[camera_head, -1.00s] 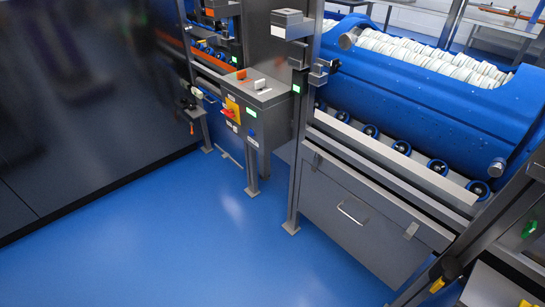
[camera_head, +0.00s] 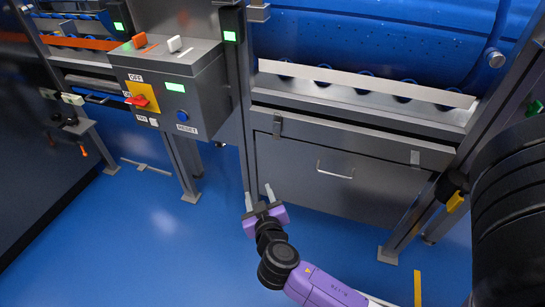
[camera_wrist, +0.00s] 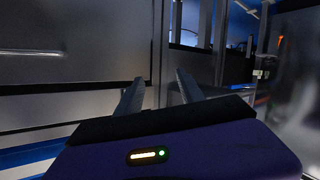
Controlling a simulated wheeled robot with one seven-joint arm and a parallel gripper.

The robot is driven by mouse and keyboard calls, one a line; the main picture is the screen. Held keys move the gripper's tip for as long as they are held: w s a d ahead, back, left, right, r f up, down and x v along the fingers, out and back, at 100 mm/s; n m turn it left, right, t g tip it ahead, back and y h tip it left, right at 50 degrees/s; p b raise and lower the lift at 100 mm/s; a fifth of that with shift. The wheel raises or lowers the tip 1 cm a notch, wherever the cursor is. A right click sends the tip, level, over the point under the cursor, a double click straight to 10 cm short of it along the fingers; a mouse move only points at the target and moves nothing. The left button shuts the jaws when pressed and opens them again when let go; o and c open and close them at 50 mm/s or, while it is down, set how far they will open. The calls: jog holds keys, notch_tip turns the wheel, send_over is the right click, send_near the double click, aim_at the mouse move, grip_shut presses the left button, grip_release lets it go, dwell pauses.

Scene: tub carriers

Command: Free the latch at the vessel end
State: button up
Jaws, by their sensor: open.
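A grey metal cabinet front (camera_head: 340,195) with a bar handle (camera_head: 335,173) stands under a blue tub (camera_head: 380,35). A small metal latch (camera_head: 277,126) sits at the top left of this front, and another latch (camera_head: 415,158) at its top right. Whether either is fastened is too small to tell. My purple gripper (camera_head: 259,194) is low in front of the panel's left edge, below the left latch and apart from it. Its fingers are spread and empty. In the wrist view, the fingers (camera_wrist: 159,88) show nothing between them; no latch is clear there.
A control box (camera_head: 175,95) with a red switch and blue button stands left of the cabinet on legs. A slanted frame post (camera_head: 470,150) with a yellow-tipped part stands at right. Blue floor (camera_head: 150,240) is open at left and front.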

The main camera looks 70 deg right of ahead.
jog(key=w+d+m+g+h+b, duration=0.3)
jog(key=d+m+h, duration=0.1)
jog(key=d, duration=0.2)
jog(key=m+g+h+b, duration=0.2)
jog(key=m+g+b, duration=0.1)
jog(key=m+g, duration=0.15)
send_near(276, 137)
jog(key=shift+m, duration=0.45)
jog(key=shift+w+d+f, duration=0.1)
jog(key=shift+d+f, duration=0.05)
jog(key=shift+d, duration=1.75)
jog(key=shift+w+d+f, duration=0.1)
jog(key=shift+d, duration=1.8)
grip_shut()
